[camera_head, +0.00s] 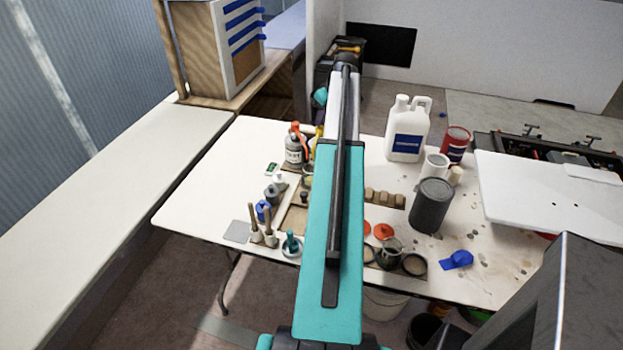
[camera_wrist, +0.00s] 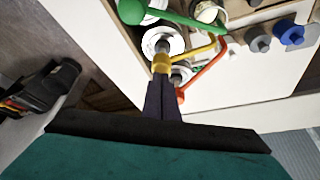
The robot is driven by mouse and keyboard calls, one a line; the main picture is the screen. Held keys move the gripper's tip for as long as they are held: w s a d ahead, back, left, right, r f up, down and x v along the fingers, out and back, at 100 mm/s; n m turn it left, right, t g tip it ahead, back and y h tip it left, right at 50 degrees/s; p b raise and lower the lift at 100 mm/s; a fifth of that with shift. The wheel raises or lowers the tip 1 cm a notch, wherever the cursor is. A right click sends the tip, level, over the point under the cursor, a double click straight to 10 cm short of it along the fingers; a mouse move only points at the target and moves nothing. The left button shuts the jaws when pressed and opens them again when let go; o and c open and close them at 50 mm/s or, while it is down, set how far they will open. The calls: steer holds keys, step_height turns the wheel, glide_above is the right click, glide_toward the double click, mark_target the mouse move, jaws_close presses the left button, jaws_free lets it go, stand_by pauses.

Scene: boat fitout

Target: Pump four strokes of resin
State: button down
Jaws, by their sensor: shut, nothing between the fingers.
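Several pump-topped containers stand at the far end of the white table. In the wrist view, a yellow pump (camera_wrist: 163,64) with a thin bent spout rises right at the tips of my gripper (camera_wrist: 161,84). An orange-red pump (camera_wrist: 206,66) is beside it on the right, and a green pump (camera_wrist: 133,11) is beyond. My gripper's dark fingers are together and empty; whether they touch the yellow pump I cannot tell. In the head view, the orange pump (camera_head: 296,132) tops a grey container, and the yellow pump (camera_head: 319,136) is partly hidden by my arm. No resin label is readable.
The white table (camera_head: 200,180) also holds a white jug (camera_head: 407,145), a dark grey canister (camera_head: 432,207), a red tin (camera_head: 455,143), brushes (camera_head: 268,222) and small cups. A white bench (camera_head: 110,200) runs along the left. The table's left part is clear.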

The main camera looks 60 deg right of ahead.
mark_target(321, 128)
steer(key=shift+f+b, duration=0.65)
steer(key=shift+f, duration=0.9)
steer(key=shift+r, duration=0.25)
steer(key=shift+r+p, duration=0.9)
steer(key=shift+r, duration=0.6)
steer(key=shift+f+b, duration=0.65)
steer(key=shift+f, duration=0.9)
steer(key=shift+r+p, duration=0.75)
steer(key=shift+r, duration=0.85)
steer(key=shift+r, duration=0.1)
steer(key=shift+r+p, duration=0.7)
steer(key=shift+r, duration=0.7)
steer(key=shift+r, duration=0.1)
